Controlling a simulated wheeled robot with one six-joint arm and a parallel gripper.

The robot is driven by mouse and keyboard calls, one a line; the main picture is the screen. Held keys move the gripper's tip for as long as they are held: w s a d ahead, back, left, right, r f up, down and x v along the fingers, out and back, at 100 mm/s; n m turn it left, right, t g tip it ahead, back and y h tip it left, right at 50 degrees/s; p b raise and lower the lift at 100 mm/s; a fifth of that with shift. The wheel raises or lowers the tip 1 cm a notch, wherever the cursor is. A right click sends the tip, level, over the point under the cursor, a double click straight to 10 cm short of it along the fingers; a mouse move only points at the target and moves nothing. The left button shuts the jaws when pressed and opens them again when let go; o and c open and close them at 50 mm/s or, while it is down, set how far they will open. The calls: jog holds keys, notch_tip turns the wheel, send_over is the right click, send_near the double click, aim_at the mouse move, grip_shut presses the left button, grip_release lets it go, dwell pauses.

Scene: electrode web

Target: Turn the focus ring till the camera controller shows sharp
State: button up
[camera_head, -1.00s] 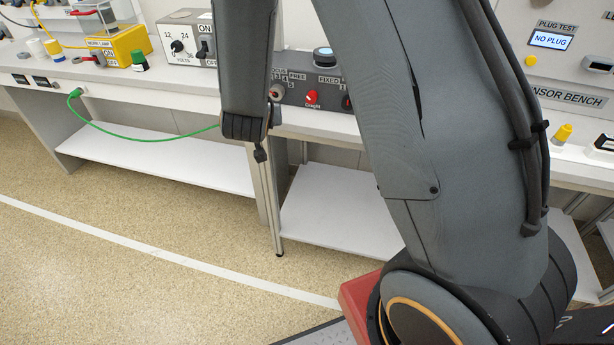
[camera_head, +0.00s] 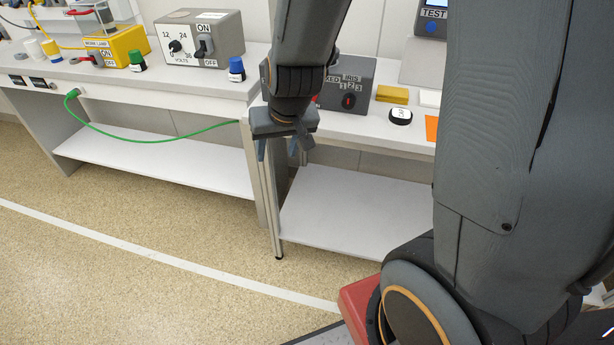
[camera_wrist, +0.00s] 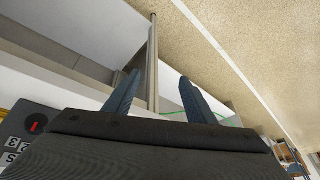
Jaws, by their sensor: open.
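A dark grey control box (camera_head: 345,88) stands on the bench, with part of a "FIXED" label, an "IRIS 1 2 3" label and a dark knob with a red mark (camera_head: 348,101). Its left part is hidden behind my arm, and I cannot see the focus ring. The box corner also shows at lower left in the wrist view (camera_wrist: 36,124). My gripper (camera_head: 283,150) points down near the bench's front edge, in front of the box. In the wrist view its two fingers (camera_wrist: 157,92) are apart with nothing between them. No sharpness readout is visible.
A device with a blue screen and "TEST" label (camera_head: 431,18) is cut off at the top. Yellow blocks (camera_head: 392,94) and a round black-and-white item (camera_head: 400,116) lie right of the box. A volts switch box (camera_head: 199,38) and blue-capped bottle (camera_head: 236,69) stand left.

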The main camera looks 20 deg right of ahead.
jog(key=s+d+g+b, duration=0.1)
jog(key=s+d+g, duration=0.2)
jog(key=s, duration=0.7)
jog(key=shift+s+d+n, duration=0.15)
jog(key=shift+s+n, duration=0.1)
jog(key=shift+n, duration=0.05)
jog(key=shift+g+h, duration=0.3)
jog(key=shift+g, duration=0.6)
jog(key=s, duration=0.1)
jog(key=s+d, duration=0.1)
jog(key=s, duration=0.2)
jog(key=shift+d+r, duration=0.3)
jog(key=shift+d, duration=0.05)
jog(key=shift+d, duration=0.15)
